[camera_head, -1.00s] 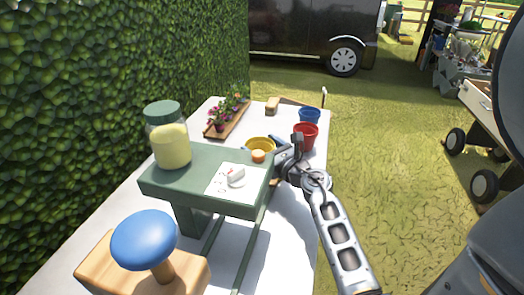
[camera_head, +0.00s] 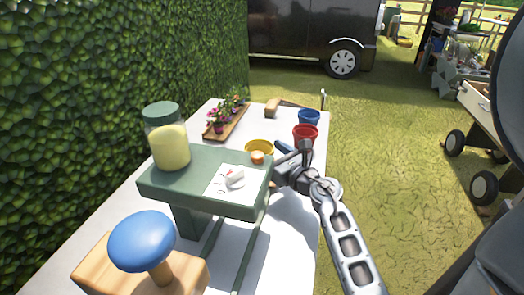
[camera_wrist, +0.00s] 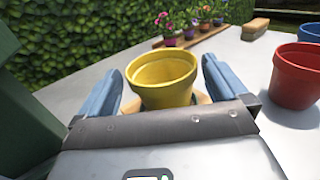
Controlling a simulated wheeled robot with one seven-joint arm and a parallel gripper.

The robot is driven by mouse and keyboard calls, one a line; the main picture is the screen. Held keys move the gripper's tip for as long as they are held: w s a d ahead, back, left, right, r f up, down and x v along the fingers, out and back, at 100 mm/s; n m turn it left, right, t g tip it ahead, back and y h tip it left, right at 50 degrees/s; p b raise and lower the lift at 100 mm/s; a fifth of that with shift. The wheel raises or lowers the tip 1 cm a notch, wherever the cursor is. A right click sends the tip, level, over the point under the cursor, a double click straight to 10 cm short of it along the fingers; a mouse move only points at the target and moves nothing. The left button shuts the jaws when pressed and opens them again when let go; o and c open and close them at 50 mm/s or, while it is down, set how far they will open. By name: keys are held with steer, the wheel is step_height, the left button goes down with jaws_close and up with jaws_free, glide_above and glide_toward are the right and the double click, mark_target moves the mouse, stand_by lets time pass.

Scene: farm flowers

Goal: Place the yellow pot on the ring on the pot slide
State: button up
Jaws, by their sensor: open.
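The yellow pot (camera_head: 260,146) stands upright on the white table behind the green stand. In the wrist view the yellow pot (camera_wrist: 163,82) is between the blue fingers of my gripper (camera_wrist: 160,85), with a gap on each side. My gripper (camera_head: 284,149) is open and holds nothing. A tan rounded edge (camera_wrist: 202,98) shows beneath the pot; I cannot tell whether it is the ring. A long wooden board (camera_wrist: 190,42) with flowering pots lies behind the yellow pot; I cannot tell whether it is the pot slide.
A red pot (camera_head: 305,133) and a blue pot (camera_head: 309,116) stand to the right. A wooden block (camera_head: 272,107) lies farther back. A hedge borders the left.

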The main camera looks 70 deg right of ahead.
steer(key=b+v, duration=0.1)
steer(key=v, duration=0.8)
steer(key=shift+s+d, duration=0.15)
